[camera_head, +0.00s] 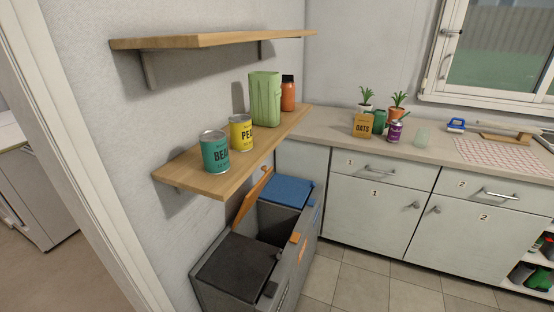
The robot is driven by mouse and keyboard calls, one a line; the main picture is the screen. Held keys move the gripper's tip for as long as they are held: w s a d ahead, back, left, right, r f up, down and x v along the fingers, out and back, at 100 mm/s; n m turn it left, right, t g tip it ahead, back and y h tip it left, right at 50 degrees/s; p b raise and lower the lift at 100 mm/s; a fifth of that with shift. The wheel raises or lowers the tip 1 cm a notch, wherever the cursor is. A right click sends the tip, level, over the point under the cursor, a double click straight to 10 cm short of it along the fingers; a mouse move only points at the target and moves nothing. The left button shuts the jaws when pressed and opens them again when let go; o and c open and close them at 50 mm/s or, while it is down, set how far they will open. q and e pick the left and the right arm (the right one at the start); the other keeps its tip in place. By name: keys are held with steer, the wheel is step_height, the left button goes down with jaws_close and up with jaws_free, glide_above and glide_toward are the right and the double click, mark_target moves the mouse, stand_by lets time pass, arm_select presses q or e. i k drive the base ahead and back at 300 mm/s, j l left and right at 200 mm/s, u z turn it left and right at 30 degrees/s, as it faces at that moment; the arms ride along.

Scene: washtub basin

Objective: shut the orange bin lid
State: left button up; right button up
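The orange bin lid (250,198) stands raised, tilted back towards the wall at the left. I see it nearly edge-on below the lower shelf. The bin under it is open, with a dark inside and an orange tab (295,238) at its front. Its bin sits in a row between a bin with a shut blue lid (287,191) and a bin with a shut dark grey lid (237,265). Neither of my grippers shows in the head view.
A lower wooden shelf (195,182) overhangs the bins. It bears a teal can (215,152), a yellow can (241,134), a green container (265,98) and an orange jar (288,94). Cabinets (366,210) stand right of the bins. The tiled floor (365,287) in front is clear.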

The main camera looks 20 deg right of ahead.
mark_target(250, 194)
steer(key=i+l+u, duration=0.2)
steer(key=l, duration=0.4)
steer(key=k+l+u, duration=0.1)
steer(key=l+u, duration=0.15)
steer(key=l, duration=0.35)
steer(key=l+u, duration=0.2)
steer(key=l, duration=0.45)
steer(key=l+u, duration=0.25)
steer(key=l, duration=0.35)
steer(key=k+l+u, duration=0.2)
steer(key=l, duration=0.4)
